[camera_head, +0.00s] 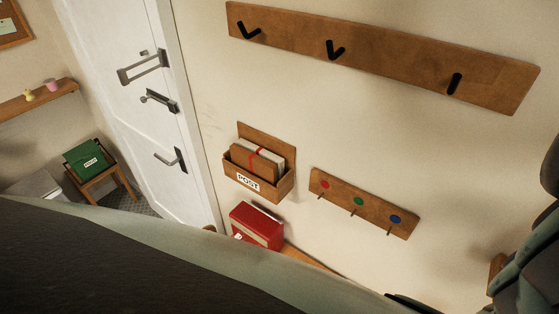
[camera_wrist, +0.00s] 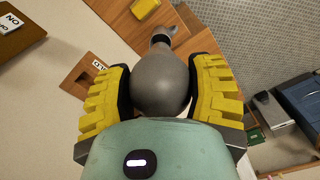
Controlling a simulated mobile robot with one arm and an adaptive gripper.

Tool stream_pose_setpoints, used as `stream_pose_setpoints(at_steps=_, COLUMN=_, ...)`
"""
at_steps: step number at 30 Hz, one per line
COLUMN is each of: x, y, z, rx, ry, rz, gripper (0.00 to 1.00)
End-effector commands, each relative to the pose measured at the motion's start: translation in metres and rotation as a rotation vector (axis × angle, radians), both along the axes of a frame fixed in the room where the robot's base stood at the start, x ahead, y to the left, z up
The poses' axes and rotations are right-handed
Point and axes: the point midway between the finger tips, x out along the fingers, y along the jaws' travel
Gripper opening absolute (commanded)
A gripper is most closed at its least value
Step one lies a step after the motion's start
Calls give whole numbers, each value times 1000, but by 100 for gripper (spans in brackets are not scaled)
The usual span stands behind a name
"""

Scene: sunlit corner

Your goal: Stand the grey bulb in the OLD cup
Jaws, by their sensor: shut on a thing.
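In the wrist view, my gripper (camera_wrist: 160,78) has its two yellow ribbed fingers closed on the sides of the grey bulb (camera_wrist: 161,88). The bulb's round body sits between the fingers, and its narrow dark neck points away from the palm, towards the top of the picture. A wooden piece (camera_wrist: 76,80) with a dark opening and a white label lies left of the left finger. The head view shows neither bulb nor cup.
In the wrist view, a yellow block (camera_wrist: 145,8) is at the top and a dark blue thing (camera_wrist: 300,105) at the right. The head view shows a hook board (camera_head: 390,55), a POST box (camera_head: 258,178), a red box (camera_head: 256,226) and a white door (camera_head: 135,95).

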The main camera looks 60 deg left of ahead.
Motion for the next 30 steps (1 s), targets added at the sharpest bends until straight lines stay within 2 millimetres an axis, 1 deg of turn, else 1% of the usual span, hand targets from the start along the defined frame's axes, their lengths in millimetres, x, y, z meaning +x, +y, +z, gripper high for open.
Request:
stream_pose_setpoints(at_steps=1, x=6, y=1, z=3, rx=1, ry=-2, rz=1, gripper=16)
stream_pose_setpoints(at_steps=3, x=17, y=4, z=3, rx=2, ry=-3, rz=3, gripper=16)
stream_pose_setpoints(at_steps=5, x=29, y=9, z=1, rx=6, ry=0, rz=7, gripper=16)
stream_pose_setpoints(at_steps=6, x=38, y=9, z=0, rx=4, ry=-6, rz=5, gripper=16)
stream_pose_setpoints(at_steps=12, x=78, y=17, z=-6, rx=4, ry=-4, rz=6, gripper=16)
stream_pose_setpoints(at_steps=18, x=111, y=24, z=-13, rx=6, ry=-3, rz=8, gripper=16)
stream_pose_setpoints(at_steps=23, x=134, y=27, z=-15, rx=3, ry=-3, rz=9, gripper=16)
stream_pose_setpoints(at_steps=27, x=145, y=28, z=-13, rx=6, ry=-2, rz=1, gripper=16)
stream_pose_setpoints(at_steps=30, x=149, y=28, z=-14, rx=3, ry=1, rz=0, gripper=16)
